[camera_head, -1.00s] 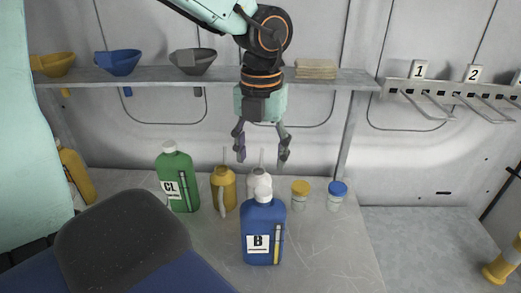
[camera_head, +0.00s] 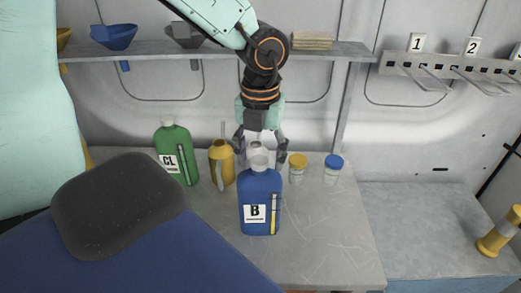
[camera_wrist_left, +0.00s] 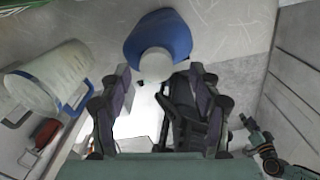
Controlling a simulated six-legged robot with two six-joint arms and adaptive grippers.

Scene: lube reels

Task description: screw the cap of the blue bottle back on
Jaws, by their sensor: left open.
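The blue bottle (camera_head: 261,203), labelled B, stands upright on the grey bench. A white cap (camera_head: 258,158) sits on its neck; whether it is tight cannot be told. My left gripper (camera_head: 261,157) points down, open, with one finger to each side of the cap in the head view. In the left wrist view the blue bottle (camera_wrist_left: 170,27) is at the top, and the cap (camera_wrist_left: 155,65) shows between the fingers of my left gripper (camera_wrist_left: 156,78), apart from both. My right gripper is not in view.
A green bottle (camera_head: 176,152) and a yellow jug (camera_head: 221,165) stand left of the blue bottle. A yellow-lidded jar (camera_head: 297,168) and a blue-lidded jar (camera_head: 333,169) stand right. A white bottle is partly hidden behind the cap. The bench front right is clear.

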